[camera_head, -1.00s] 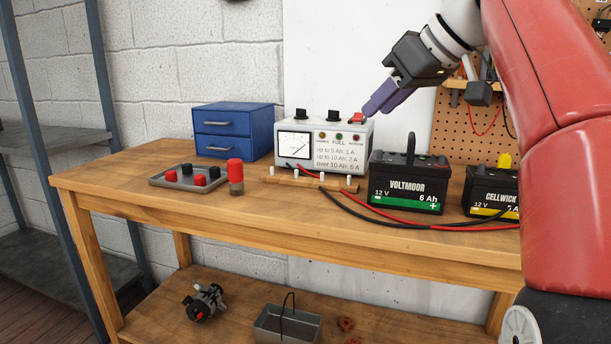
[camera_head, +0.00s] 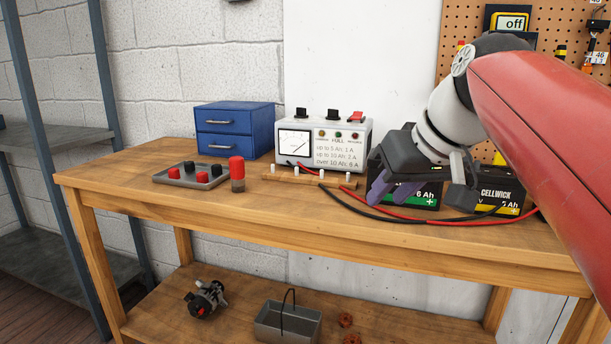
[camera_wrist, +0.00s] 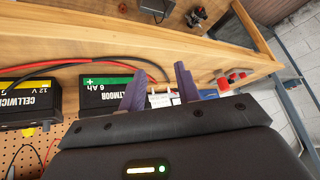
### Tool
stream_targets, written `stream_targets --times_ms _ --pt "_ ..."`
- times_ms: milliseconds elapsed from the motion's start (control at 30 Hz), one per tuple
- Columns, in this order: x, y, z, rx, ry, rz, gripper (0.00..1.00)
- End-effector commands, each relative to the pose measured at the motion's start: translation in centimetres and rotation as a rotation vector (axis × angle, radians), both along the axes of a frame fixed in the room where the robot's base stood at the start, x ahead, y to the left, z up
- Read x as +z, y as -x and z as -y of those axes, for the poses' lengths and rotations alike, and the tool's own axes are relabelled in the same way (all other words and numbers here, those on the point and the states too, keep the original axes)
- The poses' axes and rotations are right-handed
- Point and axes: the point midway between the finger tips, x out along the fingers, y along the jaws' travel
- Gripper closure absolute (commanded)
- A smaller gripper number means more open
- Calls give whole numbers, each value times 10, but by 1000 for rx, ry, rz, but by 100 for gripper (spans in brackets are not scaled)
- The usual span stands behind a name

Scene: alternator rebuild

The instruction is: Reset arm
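My gripper (camera_head: 390,196) is in front of the green-labelled Voltmoor battery (camera_head: 425,187), above the bench's front part, with its purple fingers pointing down. In the wrist view my gripper (camera_wrist: 160,80) has its two fingers apart and nothing between them. The wrist body hides much of the Voltmoor battery in the head view. The yellow-labelled Cellwick battery (camera_head: 497,194) stands to its right, partly behind the wrist. The grey charger (camera_head: 340,150) stands to the left, with a needle meter, black knobs and a red switch (camera_head: 357,116) on top.
The wooden bench (camera_head: 130,178) carries a blue drawer cabinet (camera_head: 235,130), a grey tray (camera_head: 192,182) with red and black caps, a red-topped cylinder (camera_head: 237,172) and a wooden rail (camera_head: 310,178) with white pegs. Red and black cables (camera_head: 400,217) run along the front. The lower shelf holds an alternator (camera_head: 206,298) and a metal bin (camera_head: 286,325).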

Motion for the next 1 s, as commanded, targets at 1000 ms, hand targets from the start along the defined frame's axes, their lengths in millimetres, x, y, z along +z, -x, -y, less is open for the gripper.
stream_targets --times_ms 1000 --pt "-249 150 29 -330 125 -109 67"
